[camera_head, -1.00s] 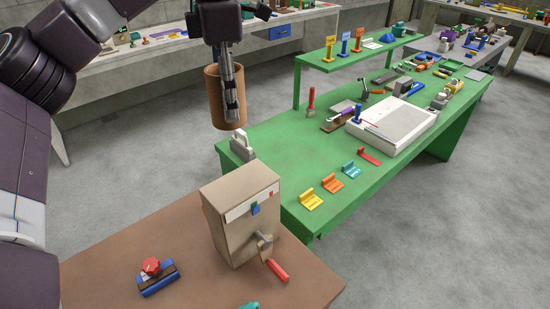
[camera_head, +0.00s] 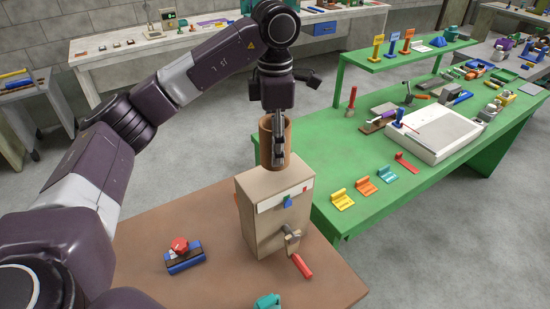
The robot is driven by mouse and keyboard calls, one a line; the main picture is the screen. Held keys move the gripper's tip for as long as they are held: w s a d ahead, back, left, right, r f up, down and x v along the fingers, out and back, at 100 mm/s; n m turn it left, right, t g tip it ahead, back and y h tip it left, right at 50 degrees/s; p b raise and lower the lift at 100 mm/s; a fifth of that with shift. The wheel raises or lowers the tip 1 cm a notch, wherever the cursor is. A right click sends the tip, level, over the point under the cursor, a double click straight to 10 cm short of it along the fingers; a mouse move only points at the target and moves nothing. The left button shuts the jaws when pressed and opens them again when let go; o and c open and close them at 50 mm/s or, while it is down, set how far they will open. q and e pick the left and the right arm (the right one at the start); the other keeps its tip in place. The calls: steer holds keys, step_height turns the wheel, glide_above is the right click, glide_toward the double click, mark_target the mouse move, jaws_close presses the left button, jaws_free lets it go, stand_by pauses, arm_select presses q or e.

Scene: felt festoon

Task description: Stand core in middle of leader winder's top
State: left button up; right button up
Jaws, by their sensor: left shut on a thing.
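The core is a brown tube (camera_head: 266,143), upright in my left gripper (camera_head: 279,150), which points straight down and is shut on the tube's wall. The leader winder (camera_head: 262,225) is a tan box on the brown table, with a white strip, a blue tab and a red-handled crank on its front. The core's lower end is over the winder's top, near its middle. I cannot tell whether it touches the top or hangs just above it. My right gripper is not in view.
A blue block with a red knob (camera_head: 184,255) lies left of the winder on the brown table (camera_head: 150,230). A teal thing (camera_head: 267,301) shows at the bottom edge. The green bench (camera_head: 390,205) behind right holds several tools and coloured tags.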

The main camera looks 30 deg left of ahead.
arm_select(q)
steer(key=shift+f+p, duration=0.45)
steer(key=shift+f, duration=1.7)
steer(key=shift+f, duration=0.1)
steer(key=o, duration=1.2)
step_height(320, 180, up, 12)
steer(key=shift+r+b, duration=0.1)
steer(key=shift+b, duration=0.25)
